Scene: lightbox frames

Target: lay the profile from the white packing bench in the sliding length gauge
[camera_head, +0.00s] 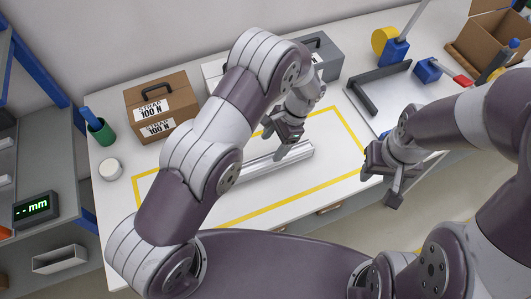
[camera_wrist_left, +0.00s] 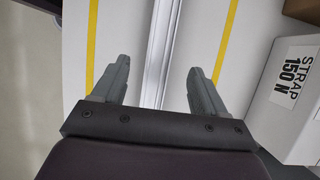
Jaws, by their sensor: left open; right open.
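The profile (camera_head: 264,168), a long silvery bar, lies inside the yellow outline on the white packing bench (camera_head: 115,218). My left arm hides its left part; it also shows in the left wrist view (camera_wrist_left: 161,40). My left gripper (camera_head: 277,142) is open at the profile, which runs between its fingers in the left wrist view (camera_wrist_left: 158,68). I cannot tell how far down the fingers reach. My right gripper (camera_head: 381,182) is open and empty at the bench's front edge. At the left, a display (camera_head: 37,207) reads "-- mm" beside a pale channel-shaped piece (camera_head: 60,259), seemingly parts of the length gauge.
A brown strap box (camera_head: 160,106), a green cup (camera_head: 101,131) and a white round pot (camera_head: 111,169) stand at the back left. A grey case (camera_head: 322,56) stands behind my left gripper. A cardboard box (camera_head: 490,35) and blue tools are at the right.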

